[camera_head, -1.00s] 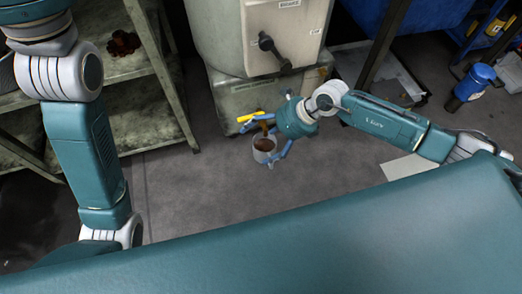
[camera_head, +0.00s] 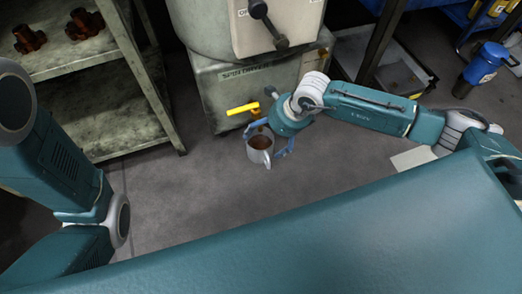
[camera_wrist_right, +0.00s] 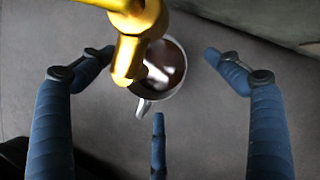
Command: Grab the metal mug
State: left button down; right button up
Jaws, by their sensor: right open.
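The metal mug (camera_head: 252,154) is a small grey cup with brown contents in the head view, below the yellow tap (camera_head: 241,110) of the machine. My right gripper (camera_head: 264,144) has blue fingers spread on both sides of the mug. In the right wrist view the mug (camera_wrist_right: 174,84) shows behind the gold tap (camera_wrist_right: 130,45), which hides part of it. Its handle points down in that picture. There the right gripper (camera_wrist_right: 160,62) is open, its fingers apart from the mug. My left arm shows at the left; its gripper is out of view.
A machine marked "spin dryer" (camera_head: 255,85) stands behind the mug. A metal shelf (camera_head: 110,100) with rusty parts (camera_head: 84,24) is at the left. A blue container (camera_head: 482,66) stands at the right. Grey floor (camera_head: 185,205) is clear in front.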

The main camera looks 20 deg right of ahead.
aim_at(262, 142)
jog(key=b+x, duration=0.3)
jog(key=x, duration=0.1)
jog(key=shift+s, duration=0.25)
jog(key=shift+w+a+f+b, duration=0.15)
jog(key=shift+a+f+b, duration=0.05)
jog(key=shift+f+b, duration=0.25)
jog(key=shift+r, duration=0.15)
jog(key=shift+d, duration=0.1)
jog(key=c, duration=1.2)
